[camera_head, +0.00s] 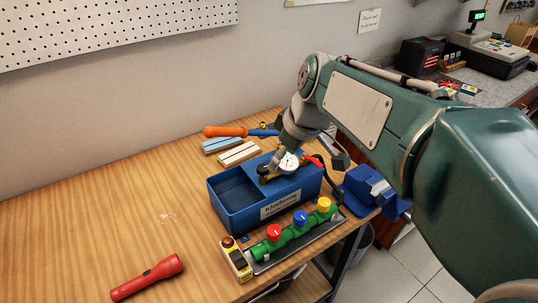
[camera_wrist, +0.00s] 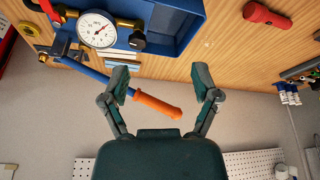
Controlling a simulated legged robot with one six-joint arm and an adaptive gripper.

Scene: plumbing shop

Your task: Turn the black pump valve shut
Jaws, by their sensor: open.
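The pump is a blue open tank (camera_head: 222,200) with a printed label, on the wooden bench. A white round gauge (camera_head: 289,162) with brass fittings sits at its back; the gauge (camera_wrist: 97,29) shows large in the wrist view. A black knob (camera_wrist: 137,41) beside the gauge looks like the pump valve; in the head view it is small and dark. The pump's lever has an orange grip (camera_wrist: 157,105).
A green manifold (camera_head: 290,235) with red, blue and yellow knobs lies in front of the tank, beside a yellow tester (camera_head: 236,260). A red flashlight (camera_head: 147,278) lies front left. A blue vise (camera_head: 375,190) is at the right edge. The bench's left side is mostly clear.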

